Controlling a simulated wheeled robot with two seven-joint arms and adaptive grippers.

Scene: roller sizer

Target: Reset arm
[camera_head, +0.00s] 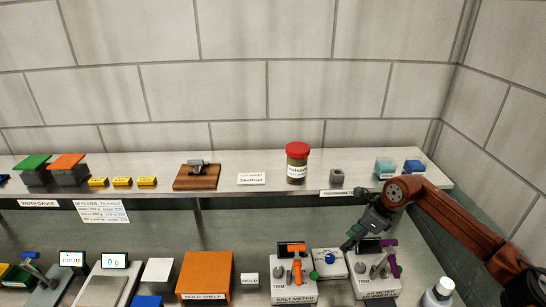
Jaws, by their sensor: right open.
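My right gripper (352,239) shows in the head view at the end of my reddish-brown arm, which comes in from the right. Its dark green-grey fingers are open and point down and left, in front of the gap between shelf and bench. I see nothing held between them. Below it in the picture are the salt meter (294,292), with an orange tool shape on it, and a second meter (377,287) with a purple one. Whether the fingers touch anything below is hard to tell. My left gripper is not in view.
The upper shelf (225,180) holds a red-lidded jar (297,164), a wooden board (197,178), yellow blocks (122,181) and teal and blue boxes. Below stand an orange mold shelf (206,273), a scale reading 0 g (115,261) and a white bottle (440,291).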

